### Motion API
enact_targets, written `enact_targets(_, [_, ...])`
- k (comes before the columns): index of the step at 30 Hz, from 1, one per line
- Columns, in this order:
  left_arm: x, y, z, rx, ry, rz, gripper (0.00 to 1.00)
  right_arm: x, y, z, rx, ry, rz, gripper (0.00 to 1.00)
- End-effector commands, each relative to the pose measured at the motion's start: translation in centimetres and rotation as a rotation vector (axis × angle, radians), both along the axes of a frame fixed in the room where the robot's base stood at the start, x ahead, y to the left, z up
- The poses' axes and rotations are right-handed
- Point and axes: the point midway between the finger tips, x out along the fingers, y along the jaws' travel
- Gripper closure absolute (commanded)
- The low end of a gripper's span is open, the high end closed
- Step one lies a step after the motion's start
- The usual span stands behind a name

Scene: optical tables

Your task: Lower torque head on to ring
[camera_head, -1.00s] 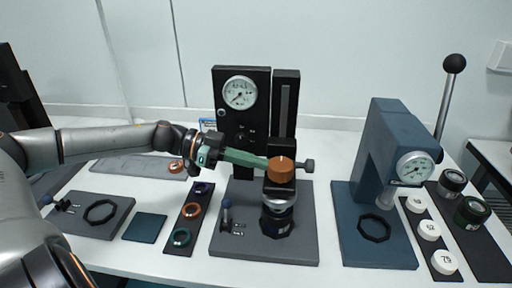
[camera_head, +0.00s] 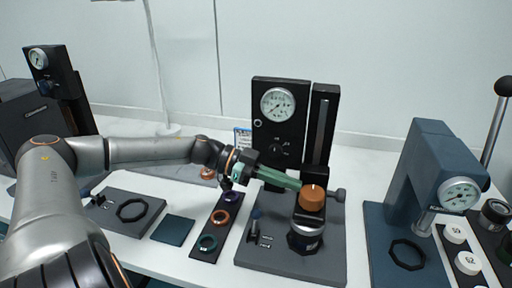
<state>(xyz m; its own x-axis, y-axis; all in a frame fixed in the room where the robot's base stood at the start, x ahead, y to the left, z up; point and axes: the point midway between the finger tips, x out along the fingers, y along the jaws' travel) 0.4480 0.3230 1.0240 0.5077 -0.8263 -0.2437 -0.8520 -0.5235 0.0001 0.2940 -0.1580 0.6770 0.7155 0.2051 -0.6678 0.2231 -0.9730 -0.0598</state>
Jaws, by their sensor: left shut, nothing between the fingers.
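The tester's torque head (camera_head: 309,214) is a black block with an orange knob (camera_head: 312,197) on top, carried on a dark upright column (camera_head: 323,125). Below it a dark round jar (camera_head: 305,243) with a silvery ring (camera_head: 307,230) at its top stands on the grey base plate (camera_head: 262,262). The head is low over the ring; I cannot tell whether they touch. My left gripper (camera_head: 299,184), with green fingers, is shut and empty, its tips at the left side of the orange knob. Contact there is unclear. My right gripper is not in view.
A dial gauge (camera_head: 278,104) stands behind the fingers. A dark strip (camera_head: 207,246) with several coloured rings lies left of the base. A blue press (camera_head: 440,160) with a dial stands at the right, beside white numbered discs (camera_head: 467,263). A teal mat (camera_head: 173,231) lies left.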

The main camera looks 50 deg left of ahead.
Motion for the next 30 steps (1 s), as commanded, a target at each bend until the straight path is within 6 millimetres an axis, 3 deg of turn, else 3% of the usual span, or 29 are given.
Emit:
enact_targets(1, [0.0,0.1,1.4,-0.001,0.0,0.001,1.0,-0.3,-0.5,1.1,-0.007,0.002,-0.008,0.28])
enact_targets(6, [0.0,0.3,3.5,-0.002,-0.001,0.003,1.0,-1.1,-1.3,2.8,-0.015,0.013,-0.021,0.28])
enact_targets(9, [-0.8,1.3,2.9,0.004,0.011,-0.001,1.0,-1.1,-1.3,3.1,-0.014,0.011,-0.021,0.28])
enact_targets(18, [-2.7,4.7,4.3,0.002,-0.001,0.005,1.0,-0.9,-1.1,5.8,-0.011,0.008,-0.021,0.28])
enact_targets(30, [-5.0,8.4,4.9,0.0,-0.002,0.003,1.0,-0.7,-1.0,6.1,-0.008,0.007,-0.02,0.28])
